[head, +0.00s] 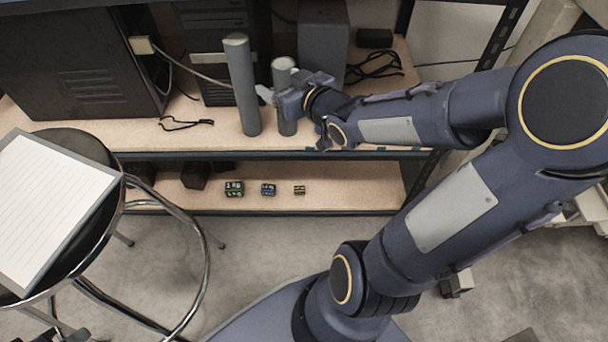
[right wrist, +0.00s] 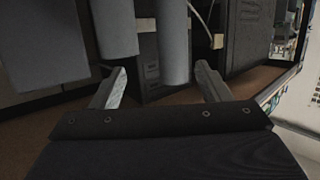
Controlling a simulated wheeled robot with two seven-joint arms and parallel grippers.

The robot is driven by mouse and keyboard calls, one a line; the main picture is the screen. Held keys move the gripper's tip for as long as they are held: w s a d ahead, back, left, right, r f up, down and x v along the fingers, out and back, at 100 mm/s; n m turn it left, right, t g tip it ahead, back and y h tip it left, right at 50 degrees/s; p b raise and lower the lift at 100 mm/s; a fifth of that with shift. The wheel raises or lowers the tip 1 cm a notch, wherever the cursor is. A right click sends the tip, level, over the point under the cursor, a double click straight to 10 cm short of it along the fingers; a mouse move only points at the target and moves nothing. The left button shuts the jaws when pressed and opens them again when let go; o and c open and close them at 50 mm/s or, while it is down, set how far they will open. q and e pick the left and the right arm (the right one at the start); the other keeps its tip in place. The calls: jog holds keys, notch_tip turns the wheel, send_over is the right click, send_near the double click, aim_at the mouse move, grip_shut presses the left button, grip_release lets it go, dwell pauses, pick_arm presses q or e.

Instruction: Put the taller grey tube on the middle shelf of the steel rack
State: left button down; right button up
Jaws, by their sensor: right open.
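The taller grey tube (head: 241,88) stands upright on the upper visible board of the steel rack (head: 300,154), beside a dark computer tower. A shorter grey tube (head: 286,118) stands just right of it. My right gripper (head: 270,94) is by the tubes, its arm coming from the right and partly covering the shorter one. In the right wrist view, which looks upside down, my right gripper (right wrist: 160,78) is open and empty. The taller tube (right wrist: 173,45) shows ahead between its fingers, and the shorter tube (right wrist: 115,28) is to the left. My left gripper is not seen.
A lower board (head: 350,188) holds several small patterned blocks (head: 234,188), with bare room to their right. A grey box (head: 323,45) and a cable coil (head: 374,68) stand behind the tubes. A stool (head: 95,147) with a notepad (head: 48,205) is at the left.

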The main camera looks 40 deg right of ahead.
jog(key=s+a+f+g+y, duration=0.1)
jog(key=s+a+g, duration=0.2)
jog(key=s, duration=0.4)
jog(key=s+a+f+m+g+y, duration=0.1)
jog(key=s+a+f+g, duration=0.1)
jog(key=s, duration=0.5)
jog(key=s+a+f+g+y, duration=0.1)
jog(key=s+a+g, duration=0.3)
jog(key=s, duration=0.3)
jog(key=shift+a+f+m+g+y, duration=0.3)
jog(key=shift+a+f+m, duration=0.1)
jog(key=shift+a, duration=0.15)
notch_tip(320, 180, up, 35)
jog(key=p, duration=3.4)
jog(key=shift+p, duration=0.4)
jog(key=shift+f, duration=0.1)
